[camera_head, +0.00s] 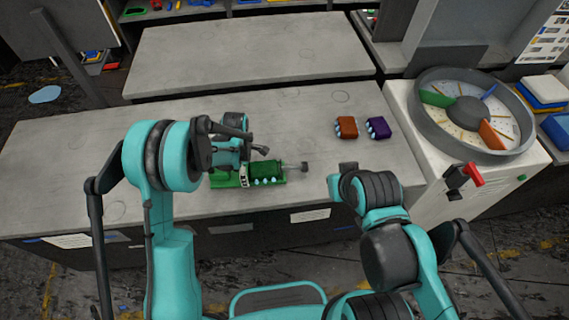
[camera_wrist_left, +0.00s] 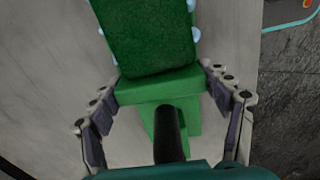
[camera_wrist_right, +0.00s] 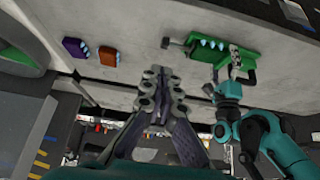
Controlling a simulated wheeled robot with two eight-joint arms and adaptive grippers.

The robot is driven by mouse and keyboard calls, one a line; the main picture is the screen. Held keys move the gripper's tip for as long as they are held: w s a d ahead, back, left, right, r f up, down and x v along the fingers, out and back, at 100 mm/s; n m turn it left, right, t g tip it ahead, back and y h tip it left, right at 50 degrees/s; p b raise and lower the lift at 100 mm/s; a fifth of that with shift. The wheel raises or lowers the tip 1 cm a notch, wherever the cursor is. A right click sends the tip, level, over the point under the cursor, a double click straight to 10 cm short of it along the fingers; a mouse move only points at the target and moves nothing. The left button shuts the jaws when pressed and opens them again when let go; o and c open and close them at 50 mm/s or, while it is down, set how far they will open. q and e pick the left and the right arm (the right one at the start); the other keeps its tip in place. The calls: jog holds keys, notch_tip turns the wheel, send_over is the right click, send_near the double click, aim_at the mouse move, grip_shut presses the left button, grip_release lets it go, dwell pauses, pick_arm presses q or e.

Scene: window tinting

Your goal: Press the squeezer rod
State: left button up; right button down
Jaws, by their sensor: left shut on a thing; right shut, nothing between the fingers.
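The green squeezer (camera_head: 265,171) lies on the near table, with a darker green block on a bright green base. Its grey rod (camera_head: 293,166) sticks out to the right and ends in a dark knob. My left gripper (camera_wrist_left: 160,88) is shut on the squeezer's base in the left wrist view; my arm partly hides that end in the head view. My right gripper (camera_wrist_right: 160,75) is shut and empty. It is apart from the squeezer (camera_wrist_right: 212,50) and its rod knob (camera_wrist_right: 165,43); in the head view it sits right of the knob, nearer the table's front edge.
An orange block (camera_head: 346,127) and a purple block (camera_head: 378,127) with light blue bumps stand on the table (camera_head: 90,150), right of the squeezer. A white machine with a round sectioned dish (camera_head: 420,135) and red handle (camera_head: 473,174) stands at the right. The table's left part is clear.

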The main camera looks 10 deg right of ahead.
jog(key=w+d+f+m+g+y, duration=0.1)
jog(key=w+d+f+m+g, duration=0.15)
jog(key=w+m, duration=0.75)
jog(key=w+d+f+m+g+y, duration=0.3)
jog(key=w+d+f+m, duration=0.3)
jog(key=f+m, duration=0.3)
jog(key=shift+w+d+f+m+g, duration=0.2)
jog(key=shift+w+f+m+g, duration=0.25)
jog(key=shift+w, duration=0.4)
jog(key=shift+r, duration=0.15)
